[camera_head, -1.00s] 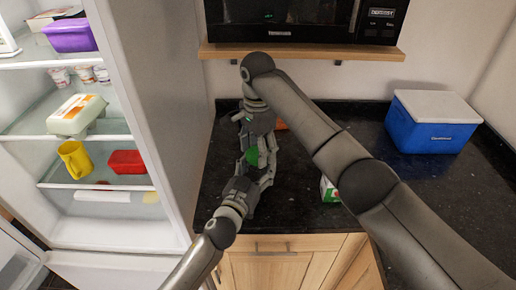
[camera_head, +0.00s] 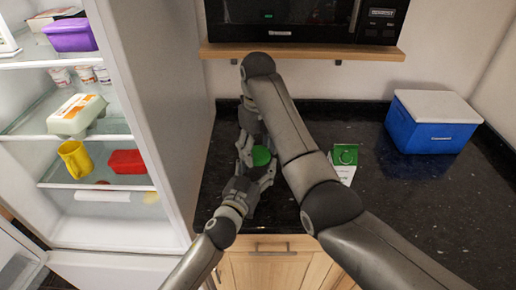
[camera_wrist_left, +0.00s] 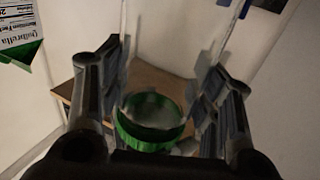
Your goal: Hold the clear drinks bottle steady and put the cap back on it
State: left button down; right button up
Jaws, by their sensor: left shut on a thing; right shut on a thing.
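The green cap (camera_head: 261,155) is between the two grippers in the head view, its round face turned up to the camera. My left gripper (camera_head: 256,170) is shut on it from the front. In the left wrist view the cap (camera_wrist_left: 150,137) is a green ring with a pale inside, between the fingers. My right gripper (camera_head: 250,142) comes down from behind, close to the cap, and appears shut on the clear bottle. The bottle itself is hidden by the grippers, so I cannot tell whether the cap touches its neck.
A green and white carton (camera_head: 344,166) stands right of the grippers, beside my right arm. A blue cooler box (camera_head: 430,128) with a white lid is at the back right. The open fridge (camera_head: 165,110) is on the left and the microwave shelf (camera_head: 300,51) is above.

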jog(key=o, duration=0.7)
jog(key=shift+r, duration=0.1)
jog(key=shift+c, duration=0.4)
